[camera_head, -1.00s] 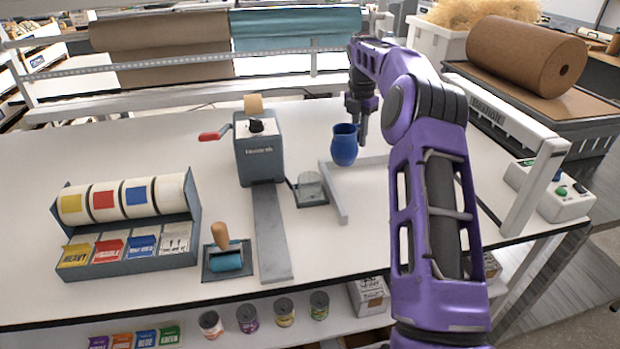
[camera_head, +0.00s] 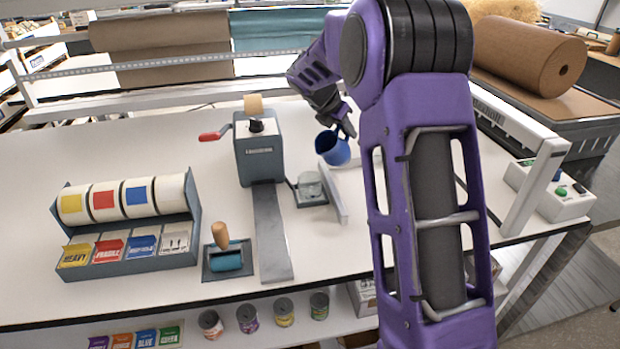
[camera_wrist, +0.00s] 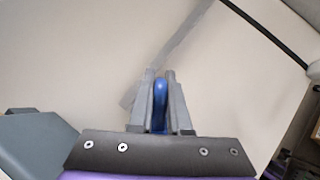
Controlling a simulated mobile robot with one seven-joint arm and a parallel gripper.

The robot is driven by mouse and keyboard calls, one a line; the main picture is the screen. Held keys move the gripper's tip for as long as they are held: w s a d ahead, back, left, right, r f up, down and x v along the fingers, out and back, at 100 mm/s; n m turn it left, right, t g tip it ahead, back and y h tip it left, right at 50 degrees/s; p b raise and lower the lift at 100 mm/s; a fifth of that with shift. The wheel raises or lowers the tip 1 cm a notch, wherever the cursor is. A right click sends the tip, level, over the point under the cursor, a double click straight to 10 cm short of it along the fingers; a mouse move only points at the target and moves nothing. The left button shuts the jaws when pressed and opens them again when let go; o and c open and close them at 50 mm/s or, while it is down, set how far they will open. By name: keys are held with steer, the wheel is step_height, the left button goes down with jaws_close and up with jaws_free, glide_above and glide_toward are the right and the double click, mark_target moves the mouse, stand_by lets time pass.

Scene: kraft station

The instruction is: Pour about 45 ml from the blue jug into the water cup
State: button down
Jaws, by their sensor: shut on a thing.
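The blue jug (camera_head: 333,149) is held up by my gripper (camera_head: 346,128) and tilts to the left, its mouth facing up and left. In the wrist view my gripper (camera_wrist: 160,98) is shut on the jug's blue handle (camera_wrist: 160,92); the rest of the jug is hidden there. The water cup (camera_head: 310,184) looks like a small clear vessel on a dark square base, just below and left of the jug in the head view. No stream between jug and cup can be made out, and the liquid level is too small to tell.
A grey machine with a red crank (camera_head: 258,150) stands left of the cup. A low pale angled rail (camera_head: 338,196) lies right of the cup. A label dispenser (camera_head: 128,222) and a blue roller on a tray (camera_head: 226,262) are further left. The front right tabletop is mostly hidden by my arm.

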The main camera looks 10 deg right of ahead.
mark_target(337, 127)
steer(key=shift+s+a+r+t+h, duration=0.15)
steer(key=shift+a+r+t+h, duration=0.1)
steer(key=shift+r+t+h, duration=0.25)
steer(key=shift+s+a+f+h, duration=0.1)
steer(key=shift+f+h, duration=0.1)
steer(key=shift+h, duration=0.1)
steer(key=shift+s+a+t+h, duration=0.1)
steer(key=shift+a+t+h, duration=0.05)
steer(key=shift+t+h, duration=0.2)
steer(key=shift+f+b, duration=0.1)
steer(key=shift+b, duration=0.2)
steer(key=shift+h, duration=0.25)
steer(key=shift+s+a+t+h+b, duration=0.25)
steer(key=shift+a+t+h+b, duration=0.25)
steer(key=shift+b, duration=2.05)
steer(key=shift+r+h+b, duration=0.25)
steer(key=shift+h+b, duration=0.05)
steer(key=shift+b, duration=0.15)
steer(key=shift+s+a+r+t+h+b, duration=0.3)
steer(key=shift+a+r+t+h+b, duration=0.15)
steer(key=shift+b, duration=1.5)
steer(key=shift+s+a+r+h, duration=0.15)
steer(key=shift+s+a+h, duration=0.05)
steer(key=shift+a+h, duration=0.05)
